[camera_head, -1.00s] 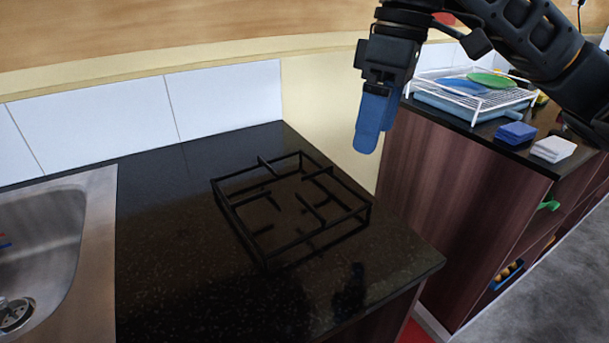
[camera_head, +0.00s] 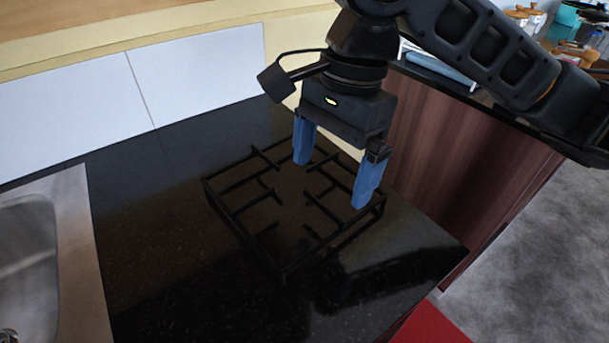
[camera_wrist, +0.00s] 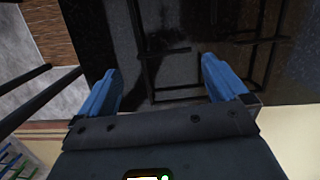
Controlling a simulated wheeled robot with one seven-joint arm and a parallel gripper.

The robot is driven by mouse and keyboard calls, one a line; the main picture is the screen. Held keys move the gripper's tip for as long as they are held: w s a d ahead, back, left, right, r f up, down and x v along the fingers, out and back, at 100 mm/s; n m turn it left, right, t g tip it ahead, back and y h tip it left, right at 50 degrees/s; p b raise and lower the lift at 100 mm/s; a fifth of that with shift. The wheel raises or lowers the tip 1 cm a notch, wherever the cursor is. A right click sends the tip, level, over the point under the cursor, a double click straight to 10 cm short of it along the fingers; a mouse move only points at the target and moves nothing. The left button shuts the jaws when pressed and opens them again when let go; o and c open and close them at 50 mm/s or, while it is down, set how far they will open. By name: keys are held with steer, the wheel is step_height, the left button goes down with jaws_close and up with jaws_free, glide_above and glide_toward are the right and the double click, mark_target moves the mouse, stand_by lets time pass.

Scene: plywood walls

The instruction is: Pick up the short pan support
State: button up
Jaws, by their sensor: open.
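The pan support (camera_head: 240,232) is a black square metal frame with short inward bars. It lies on the dark speckled counter in the head view. My gripper (camera_head: 332,182) has two blue fingers, spread apart and pointing down over the far right part of the support. Nothing is held between them. In the wrist view my gripper (camera_wrist: 160,82) is also open, and black bars of the pan support (camera_wrist: 262,40) show beyond and between the fingers. Whether the fingers touch the support cannot be told.
A steel sink (camera_head: 75,240) is set in the counter at the left. White tiles (camera_head: 195,85) and a pale wall stand behind. A brown cabinet (camera_head: 450,150) with a dish rack on top is to the right. The counter (camera_head: 160,270) around the support is clear.

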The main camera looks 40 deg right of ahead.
mark_target(322, 205)
steer(key=shift+w+f, duration=0.1)
steer(key=shift+f, duration=1.35)
steer(key=f, duration=0.3)
steer(key=f+b, duration=0.1)
steer(key=f, duration=0.1)
steer(key=shift+w+a, duration=0.1)
steer(key=shift+a, duration=0.3)
steer(key=c, duration=1.8)
